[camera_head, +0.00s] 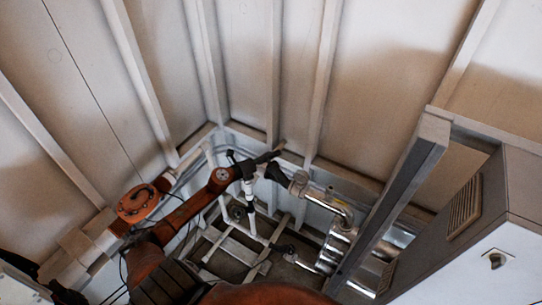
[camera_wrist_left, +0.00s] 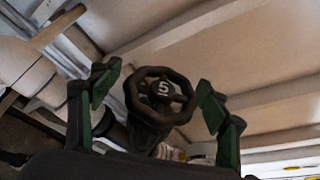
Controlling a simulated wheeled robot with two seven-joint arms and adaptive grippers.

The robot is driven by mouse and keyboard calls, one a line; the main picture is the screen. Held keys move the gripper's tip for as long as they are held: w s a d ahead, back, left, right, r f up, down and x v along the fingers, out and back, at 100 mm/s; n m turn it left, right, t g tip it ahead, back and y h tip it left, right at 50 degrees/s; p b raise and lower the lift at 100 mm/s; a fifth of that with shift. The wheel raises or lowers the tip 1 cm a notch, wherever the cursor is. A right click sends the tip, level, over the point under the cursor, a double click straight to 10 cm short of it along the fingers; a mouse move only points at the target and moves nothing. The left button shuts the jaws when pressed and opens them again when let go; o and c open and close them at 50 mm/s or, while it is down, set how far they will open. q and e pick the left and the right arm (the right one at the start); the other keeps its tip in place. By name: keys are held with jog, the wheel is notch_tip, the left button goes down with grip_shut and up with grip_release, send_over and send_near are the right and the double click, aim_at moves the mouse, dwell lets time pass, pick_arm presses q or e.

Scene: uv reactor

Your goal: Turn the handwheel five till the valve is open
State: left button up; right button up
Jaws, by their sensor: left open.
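The handwheel five (camera_wrist_left: 136,96) is a black, many-sided wheel with a white 5 on its hub, in the middle of the left wrist view. My left gripper (camera_wrist_left: 158,93) is open, its green-and-black fingers spread on either side of the wheel. Gaps show between both fingers and the rim, so I see no grip. In the head view my left gripper (camera_head: 264,162) is at the end of the orange arm, beside a dark valve part (camera_head: 278,177) on the pipe. The wheel's face cannot be made out there. My right gripper is not in view.
A silver pipe (camera_head: 330,199) runs right from the valve, and a white vertical pipe (camera_head: 250,212) stands below the gripper. A grey metal post (camera_head: 398,190) and a cabinet (camera_head: 465,235) stand at the right. Ribbed wall panels (camera_head: 370,90) close off the back.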

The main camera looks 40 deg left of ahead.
pick_arm(q)
jog(key=v, duration=1)
jog(key=shift+s, duration=0.15)
